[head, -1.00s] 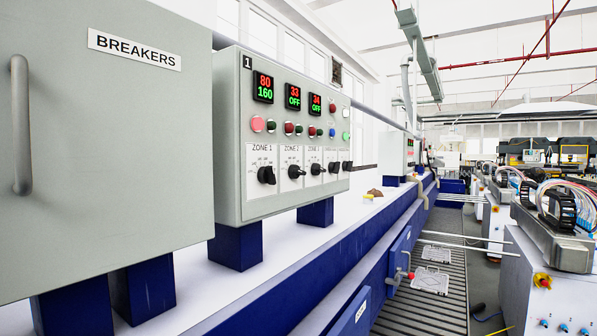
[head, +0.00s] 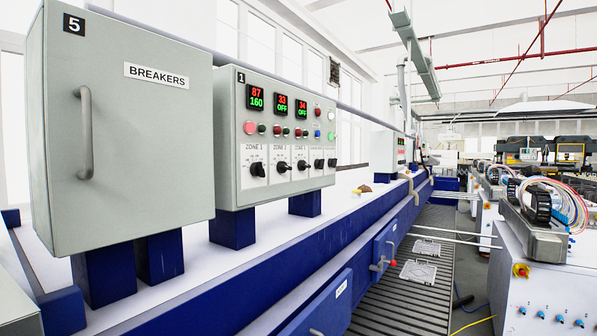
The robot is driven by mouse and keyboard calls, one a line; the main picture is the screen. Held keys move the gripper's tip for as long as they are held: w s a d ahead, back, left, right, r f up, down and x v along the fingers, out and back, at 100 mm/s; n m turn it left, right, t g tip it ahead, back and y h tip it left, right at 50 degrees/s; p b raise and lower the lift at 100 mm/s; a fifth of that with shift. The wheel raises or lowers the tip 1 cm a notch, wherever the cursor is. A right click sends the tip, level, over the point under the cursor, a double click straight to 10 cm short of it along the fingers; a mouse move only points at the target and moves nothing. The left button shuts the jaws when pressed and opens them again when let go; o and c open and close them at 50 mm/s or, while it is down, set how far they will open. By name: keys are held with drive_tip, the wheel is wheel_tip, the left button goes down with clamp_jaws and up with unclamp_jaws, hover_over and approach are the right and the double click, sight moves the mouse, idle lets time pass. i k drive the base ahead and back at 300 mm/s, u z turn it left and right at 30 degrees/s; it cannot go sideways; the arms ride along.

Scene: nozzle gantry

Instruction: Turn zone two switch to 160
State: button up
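The zone control panel (head: 229,135), marked 1, is a grey box on blue posts at left centre. Its zone one display (head: 256,98) reads 87 over 160. The zone two display (head: 281,104) reads 33 over OFF, and the third display (head: 302,109) reads 34 over OFF. The zone two switch (head: 283,166) is a black knob on a white plate, pointing roughly sideways. The zone one switch (head: 257,169) is a black knob to its left. My gripper is not in view.
A grey breakers cabinet (head: 150,150), marked 5, stands left of the panel, with a vertical handle. A grated aisle (head: 420,270) runs along the blue bench. Machines with cables (head: 540,215) stand on the right.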

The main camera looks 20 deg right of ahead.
sight(282, 167)
drive_tip(key=z, duration=1.6)
drive_tip(key=i, duration=0.55)
drive_tip(key=u, duration=0.45)
